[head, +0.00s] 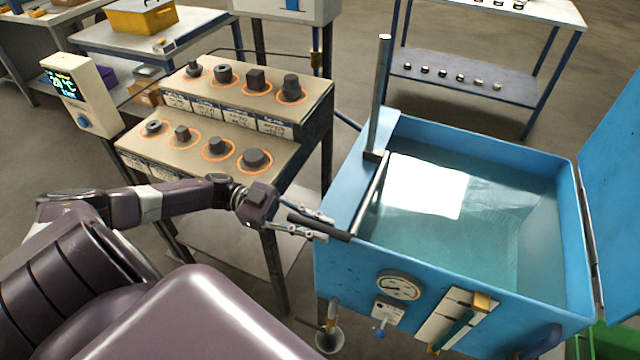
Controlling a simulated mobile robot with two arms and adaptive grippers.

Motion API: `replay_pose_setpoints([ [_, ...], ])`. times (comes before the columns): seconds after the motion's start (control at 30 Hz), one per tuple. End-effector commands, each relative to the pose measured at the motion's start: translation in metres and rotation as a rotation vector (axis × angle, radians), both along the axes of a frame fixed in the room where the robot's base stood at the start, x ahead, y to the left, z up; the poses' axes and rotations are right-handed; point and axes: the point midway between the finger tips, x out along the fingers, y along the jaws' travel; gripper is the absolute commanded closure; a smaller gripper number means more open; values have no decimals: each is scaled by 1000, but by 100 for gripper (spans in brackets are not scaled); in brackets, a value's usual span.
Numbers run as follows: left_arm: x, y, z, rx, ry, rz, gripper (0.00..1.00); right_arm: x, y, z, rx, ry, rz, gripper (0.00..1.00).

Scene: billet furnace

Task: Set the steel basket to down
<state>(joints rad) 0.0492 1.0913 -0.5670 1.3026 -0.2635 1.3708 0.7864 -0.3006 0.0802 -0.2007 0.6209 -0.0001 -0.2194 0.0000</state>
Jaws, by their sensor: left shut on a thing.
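The blue tank (335,262) stands at the right, filled with clear greenish liquid. A faint mesh-like shape, perhaps the steel basket (490,245), shows under the liquid; its outline is hard to tell. A steel post (380,95) rises at the tank's left edge. A steel rod (372,195) runs from the post's foot along the left inner edge to a black grip (335,233), which lies low, about level with the rim. My left gripper (318,226) is shut on the black grip at the tank's front left corner. My right gripper is out of view.
A stepped rack (220,125) with several dark steel parts stands left of the tank. The tank's blue lid (615,150) stands open at the right. A gauge (398,286) sits on the tank front. A shelf table (465,85) stands behind.

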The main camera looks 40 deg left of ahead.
Motion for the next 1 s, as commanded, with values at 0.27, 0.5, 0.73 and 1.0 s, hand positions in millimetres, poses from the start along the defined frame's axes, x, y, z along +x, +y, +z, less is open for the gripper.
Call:
replay_pose_setpoints([
  [0.27, -3, 0, -7, 12, 10, -2, 67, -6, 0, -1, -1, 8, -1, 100],
  [0.5, -2, 1, -4, 8, 6, -2, 67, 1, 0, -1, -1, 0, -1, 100],
  [0.73, -7, 28, -4, 12, 6, 2, 67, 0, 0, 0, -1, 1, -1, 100],
  [1.0, -20, 84, -5, 10, 7, 2, 67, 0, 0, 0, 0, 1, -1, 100],
])
